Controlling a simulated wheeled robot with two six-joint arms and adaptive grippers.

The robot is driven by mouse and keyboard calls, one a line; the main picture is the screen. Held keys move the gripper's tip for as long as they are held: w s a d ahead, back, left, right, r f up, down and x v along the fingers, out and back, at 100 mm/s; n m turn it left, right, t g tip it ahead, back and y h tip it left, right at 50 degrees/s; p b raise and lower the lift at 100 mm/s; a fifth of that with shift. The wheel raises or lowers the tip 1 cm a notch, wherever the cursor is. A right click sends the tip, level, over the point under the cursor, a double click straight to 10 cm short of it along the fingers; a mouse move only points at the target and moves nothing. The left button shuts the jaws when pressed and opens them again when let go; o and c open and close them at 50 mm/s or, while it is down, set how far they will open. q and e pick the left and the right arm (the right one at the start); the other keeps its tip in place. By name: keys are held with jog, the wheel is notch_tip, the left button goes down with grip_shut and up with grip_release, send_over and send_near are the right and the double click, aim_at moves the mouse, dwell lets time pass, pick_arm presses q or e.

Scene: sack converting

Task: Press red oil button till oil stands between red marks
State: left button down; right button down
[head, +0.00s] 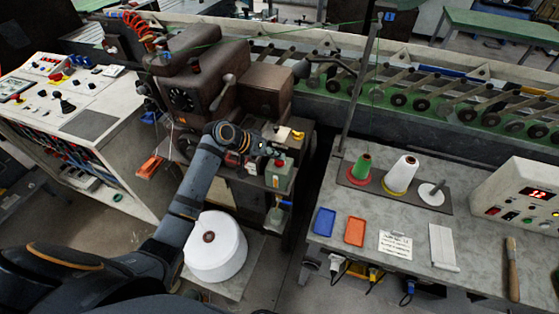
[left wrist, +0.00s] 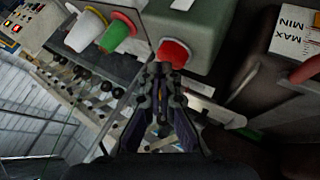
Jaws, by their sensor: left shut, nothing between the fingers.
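My left gripper (head: 269,151) is shut and empty, with its tips beside the red button (head: 280,162) on top of the small green oil unit (head: 279,179). In the left wrist view the shut fingertips (left wrist: 161,72) are just below the red button (left wrist: 174,53), which has a pale collar. I cannot tell whether they touch it. A white plate marked MAX and MIN (left wrist: 296,27) shows at the upper right of that view. The oil level cannot be read in either view. My right gripper is not in view.
The brown sewing machine head (head: 196,82) stands behind my left arm. A large white spool (head: 215,247) is below. At right, a grey table (head: 340,190) holds a green cone (head: 361,166), a white cone (head: 401,173), blue and orange trays and a control box (head: 520,195).

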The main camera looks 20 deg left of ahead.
aim_at(277, 161)
pick_arm(q)
jog(key=shift+s+f+b, duration=0.1)
jog(key=shift+f+b, duration=0.2)
jog(key=shift+f, duration=0.45)
dwell(0.3)
dwell(0.4)
jog(key=shift+r+p, duration=1.3)
notch_tip(277, 161, up, 5)
jog(key=p, duration=0.5)
jog(key=shift+r, duration=0.1)
